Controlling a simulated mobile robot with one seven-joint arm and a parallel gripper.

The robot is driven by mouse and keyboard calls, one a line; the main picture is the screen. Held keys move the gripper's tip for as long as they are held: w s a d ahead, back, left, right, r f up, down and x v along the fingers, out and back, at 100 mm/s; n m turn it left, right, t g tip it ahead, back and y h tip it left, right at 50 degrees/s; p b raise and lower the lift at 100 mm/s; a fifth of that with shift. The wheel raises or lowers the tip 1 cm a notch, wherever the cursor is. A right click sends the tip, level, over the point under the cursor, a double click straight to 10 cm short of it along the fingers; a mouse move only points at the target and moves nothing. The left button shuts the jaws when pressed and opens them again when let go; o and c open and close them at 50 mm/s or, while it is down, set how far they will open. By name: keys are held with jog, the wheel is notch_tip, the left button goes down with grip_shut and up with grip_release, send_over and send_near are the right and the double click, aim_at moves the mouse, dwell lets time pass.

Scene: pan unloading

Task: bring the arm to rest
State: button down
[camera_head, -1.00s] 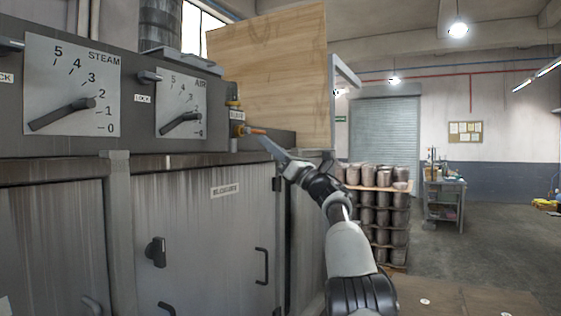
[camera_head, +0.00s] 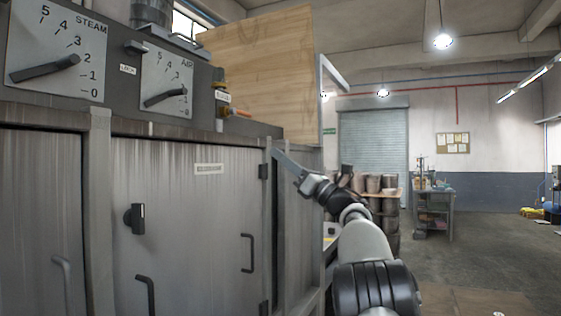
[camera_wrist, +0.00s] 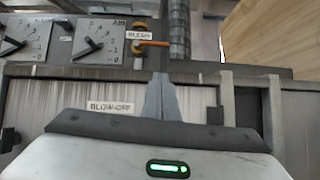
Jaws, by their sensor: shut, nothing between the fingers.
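My arm reaches up from the lower right of the head view. My gripper (camera_head: 276,155) is at its end, in front of the right edge of the grey cabinet (camera_head: 190,235). In the wrist view my gripper (camera_wrist: 160,77) points forward, its fingers together with nothing between them. The fingertips appear below the orange-handled bleed valve (camera_wrist: 150,43) there. Whether they touch the cabinet cannot be told.
The steam dial (camera_head: 55,55) and air dial (camera_head: 165,85) sit on the panel above the cabinet doors. A wooden board (camera_head: 255,75) stands behind. Open floor (camera_head: 490,245) lies at right.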

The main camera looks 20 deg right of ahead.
dwell(0.3)
jog(key=s+d+r+m+t+h, duration=0.1)
jog(key=d+r+m+t+h, duration=0.15)
jog(key=m+h, duration=0.55)
jog(key=s+d+r+m+t+h, duration=0.1)
jog(key=r+m+t+h, duration=0.2)
jog(key=m+h, duration=0.5)
jog(key=s+a+f+m+g, duration=0.6)
jog(key=s+f+m, duration=0.3)
jog(key=s+f, duration=0.55)
jog(key=s+a+f+m+g, duration=0.6)
jog(key=s+f+m, duration=0.3)
jog(key=s+f, duration=0.55)
jog(key=s+a+f+m+g, duration=0.6)
jog(key=s+f+m, duration=0.3)
jog(key=s+f, duration=0.5)
notch_tip(320, 180, up, 21)
jog(key=p, duration=2.2)
jog(key=shift+g, duration=0.35)
